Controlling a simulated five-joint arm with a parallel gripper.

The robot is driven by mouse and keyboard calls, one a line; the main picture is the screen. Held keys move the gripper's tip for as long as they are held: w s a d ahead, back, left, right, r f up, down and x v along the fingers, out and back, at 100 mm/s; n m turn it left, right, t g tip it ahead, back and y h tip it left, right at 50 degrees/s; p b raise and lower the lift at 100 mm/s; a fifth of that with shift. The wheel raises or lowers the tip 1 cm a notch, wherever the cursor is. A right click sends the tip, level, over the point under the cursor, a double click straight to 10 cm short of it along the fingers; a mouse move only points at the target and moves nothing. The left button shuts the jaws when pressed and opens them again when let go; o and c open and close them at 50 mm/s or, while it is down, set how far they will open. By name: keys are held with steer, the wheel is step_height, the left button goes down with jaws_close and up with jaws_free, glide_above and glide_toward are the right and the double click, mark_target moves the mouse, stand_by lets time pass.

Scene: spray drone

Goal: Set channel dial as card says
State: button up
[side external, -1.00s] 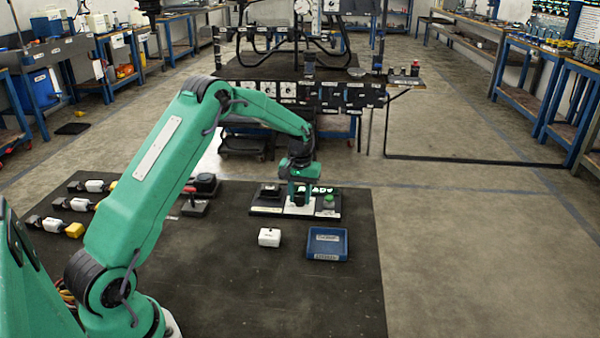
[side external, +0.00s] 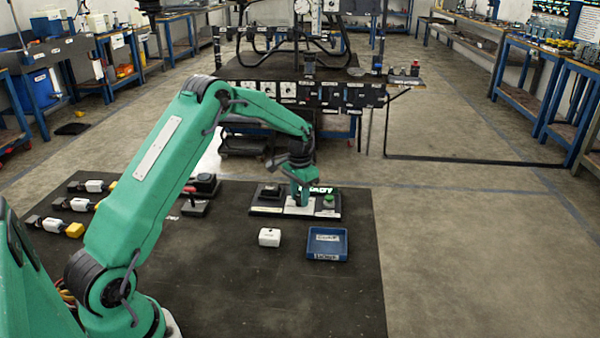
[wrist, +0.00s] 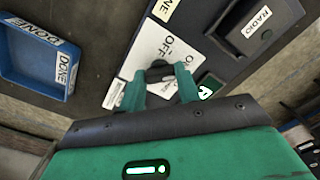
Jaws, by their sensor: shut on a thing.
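In the wrist view, a dark dial knob (wrist: 159,68) sits on a white plate (wrist: 140,60) with printed words, of which "OFF" reads clearly. My gripper (wrist: 158,78) has one green finger on each side of the knob and is shut on it. In the side external view, my gripper (side external: 301,201) is down over the white plate (side external: 297,210) on the dark board; the knob is hidden there. I cannot make out a card with a channel setting.
A green button (side external: 328,200) is at the board's right. A dark unit labelled "RADIO" (wrist: 256,25) is near the plate. A blue tray marked "DONE" (side external: 327,258) and a white block (side external: 269,237) lie in front. White-and-yellow items (side external: 75,229) lie left. The mat's front is clear.

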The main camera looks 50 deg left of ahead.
steer(key=shift+w+r, duration=0.1)
steer(key=o, duration=1)
steer(key=shift+r, duration=3.9)
